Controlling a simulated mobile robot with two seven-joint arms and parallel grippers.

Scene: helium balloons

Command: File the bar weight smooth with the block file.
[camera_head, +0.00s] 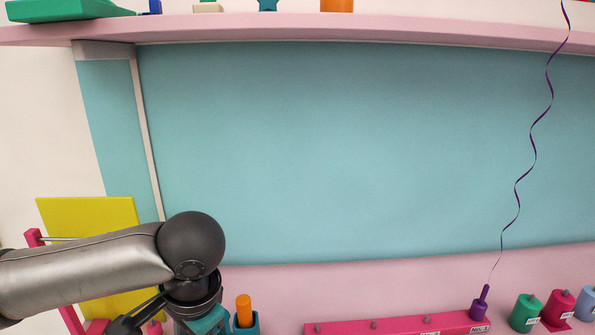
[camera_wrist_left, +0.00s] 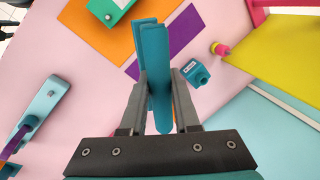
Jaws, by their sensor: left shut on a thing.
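In the left wrist view my left gripper (camera_wrist_left: 159,85) is shut on a long teal piece (camera_wrist_left: 153,65), which stands between the two grey fingers and reaches out past their tips. I cannot tell whether this is the block file or the bar weight. In the head view my left arm comes in at the lower left, and its fingers are out of sight below the picture. A small teal block with a white label (camera_wrist_left: 195,73) lies to the right of the fingers in the wrist view. My right gripper is not in view.
An orange mat (camera_wrist_left: 95,42) and a purple strip (camera_wrist_left: 185,32) lie on the pink table. A pale blue device (camera_wrist_left: 40,112) stands at left. In the head view, a purple weight (camera_head: 480,303) with a ribbon sits on a pink rack (camera_head: 395,325). A yellow panel (camera_head: 95,212) stands behind my arm.

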